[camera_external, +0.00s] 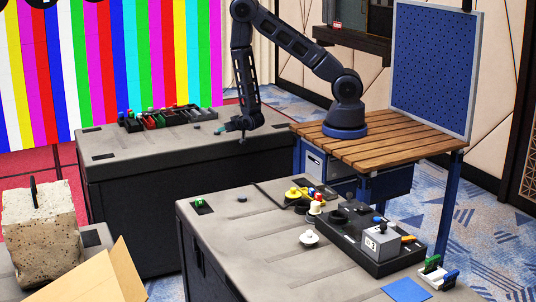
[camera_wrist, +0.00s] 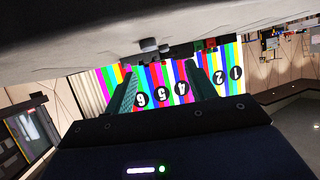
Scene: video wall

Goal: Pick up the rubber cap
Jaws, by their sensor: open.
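My gripper (camera_external: 221,130) is low over the far grey case top in the external view, pointing left. In the wrist view its two dark green fingers (camera_wrist: 162,68) are spread apart with nothing held between them. A small dark object (camera_wrist: 150,46) sits on the grey surface beyond the fingertips there; I cannot tell whether it is the rubber cap. In the external view a small dark round piece (camera_external: 242,199) lies on the near grey case, apart from my gripper; it may be a cap, but it is too small to be sure.
A black tray of coloured parts (camera_external: 160,118) stands on the far case (camera_external: 120,148), left of my gripper. The video wall (camera_external: 150,60) stands behind.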

